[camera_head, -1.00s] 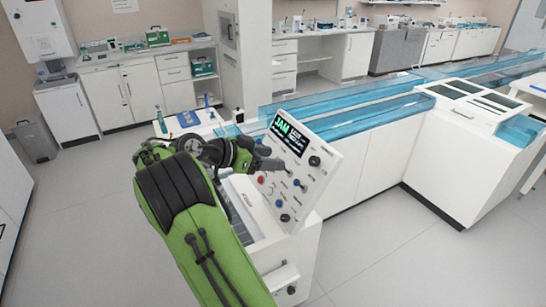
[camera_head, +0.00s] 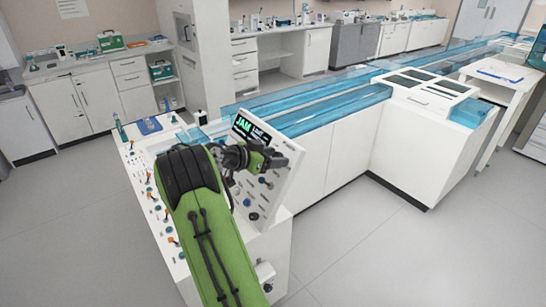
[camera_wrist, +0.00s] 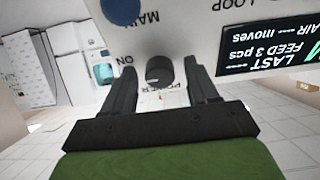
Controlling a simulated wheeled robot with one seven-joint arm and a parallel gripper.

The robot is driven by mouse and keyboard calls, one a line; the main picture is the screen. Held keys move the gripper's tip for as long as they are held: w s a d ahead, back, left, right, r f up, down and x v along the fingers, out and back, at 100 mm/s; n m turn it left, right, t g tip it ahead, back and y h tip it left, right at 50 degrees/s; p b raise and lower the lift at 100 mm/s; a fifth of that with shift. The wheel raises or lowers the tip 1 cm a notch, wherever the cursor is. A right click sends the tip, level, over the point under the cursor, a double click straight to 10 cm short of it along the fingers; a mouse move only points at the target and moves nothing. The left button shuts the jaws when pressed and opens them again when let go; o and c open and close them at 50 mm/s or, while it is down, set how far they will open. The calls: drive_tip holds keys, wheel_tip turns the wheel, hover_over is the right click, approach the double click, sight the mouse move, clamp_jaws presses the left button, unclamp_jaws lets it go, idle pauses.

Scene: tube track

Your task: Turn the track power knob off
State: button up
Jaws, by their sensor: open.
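The track power knob (camera_wrist: 160,72) is a round black knob on the white control panel (camera_wrist: 215,35). The lettering looks upside down in the wrist view, with POWER and ON beside the knob. My gripper (camera_wrist: 162,84) is open, with one dark finger on each side of the knob. The knob appears between the fingertips; I cannot tell whether they touch it. In the head view, my gripper (camera_head: 276,160) is at the upper right of the tilted panel (camera_head: 283,192) and hides the knob there.
A screen (camera_head: 252,131) on the panel reads JAM. Other knobs and buttons sit below it, including a blue one (camera_wrist: 120,11). A desk (camera_head: 150,205) with several small switches is left of my arm. Blue clear track channels (camera_head: 330,105) run behind. The floor at right is open.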

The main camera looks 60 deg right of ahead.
drive_tip(key=c, duration=1)
drive_tip(key=shift+c, duration=0.2)
drive_tip(key=shift+n, duration=0.3)
drive_tip(key=n, duration=0.4)
drive_tip(key=shift+r+t+p, duration=0.1)
drive_tip(key=shift+t+p, duration=0.2)
drive_tip(key=n+p, duration=0.1)
drive_tip(key=n, duration=0.4)
drive_tip(key=shift+t+p, duration=0.4)
drive_tip(key=n+p, duration=0.3)
drive_tip(key=n, duration=0.2)
drive_tip(key=shift+r+n, duration=0.15)
drive_tip(key=shift+n, duration=0.15)
drive_tip(key=shift+n+t+y+p, duration=0.3)
drive_tip(key=shift+n+t+p, duration=0.1)
drive_tip(key=shift+n+p, duration=1.25)
drive_tip(key=shift+f+n, duration=0.2)
drive_tip(key=shift+n, duration=0.05)
